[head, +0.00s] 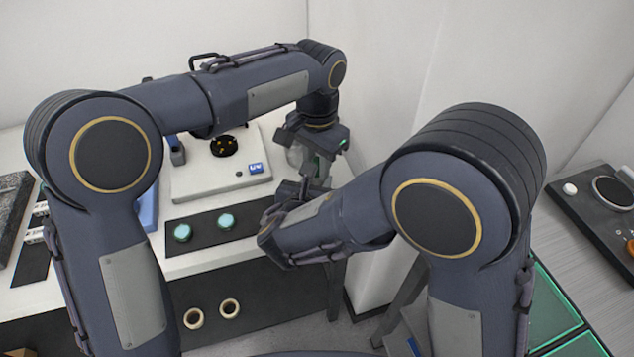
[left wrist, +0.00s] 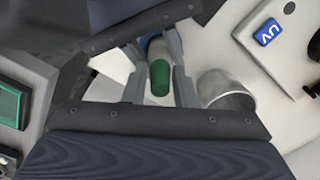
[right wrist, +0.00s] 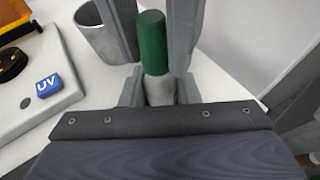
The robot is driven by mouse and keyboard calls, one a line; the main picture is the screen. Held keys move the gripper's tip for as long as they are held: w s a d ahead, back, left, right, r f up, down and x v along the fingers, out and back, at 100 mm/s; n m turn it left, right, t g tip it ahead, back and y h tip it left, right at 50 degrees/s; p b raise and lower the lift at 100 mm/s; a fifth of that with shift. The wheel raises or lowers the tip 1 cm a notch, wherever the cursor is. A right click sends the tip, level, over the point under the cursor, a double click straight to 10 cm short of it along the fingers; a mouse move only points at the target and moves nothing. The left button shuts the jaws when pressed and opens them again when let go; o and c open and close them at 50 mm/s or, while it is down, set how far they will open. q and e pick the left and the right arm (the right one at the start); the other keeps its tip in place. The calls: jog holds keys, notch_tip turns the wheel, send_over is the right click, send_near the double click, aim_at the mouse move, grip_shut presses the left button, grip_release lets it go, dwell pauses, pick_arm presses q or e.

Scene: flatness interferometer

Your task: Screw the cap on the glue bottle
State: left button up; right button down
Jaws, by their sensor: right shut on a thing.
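A green cap (right wrist: 151,38) stands upright at the top of the pale glue bottle (right wrist: 158,88) in the right wrist view. The two look in line and touching; I cannot tell whether the thread is engaged. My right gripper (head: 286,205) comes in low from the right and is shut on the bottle. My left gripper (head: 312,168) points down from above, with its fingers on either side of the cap. In the left wrist view the cap (left wrist: 160,80) shows between these fingers, with narrow gaps beside it. In the head view, the arms and grippers hide cap and bottle.
A metal cup (left wrist: 228,92) stands close beside the grippers. The white instrument (head: 215,180) with a blue UV button (head: 256,168) is left of them. Two teal discs (head: 225,221) lie on a dark mat at the table's front. White walls stand behind and to the right.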

pick_arm(q)
jog(key=o, duration=0.3)
notch_tip(320, 180, up, 12)
jog(key=shift+f, duration=0.1)
pick_arm(e)
jog(key=c, duration=1)
grip_release()
jog(key=v, duration=0.7)
jog(key=shift+s+a+r, duration=0.15)
jog(key=shift+s, duration=0.2)
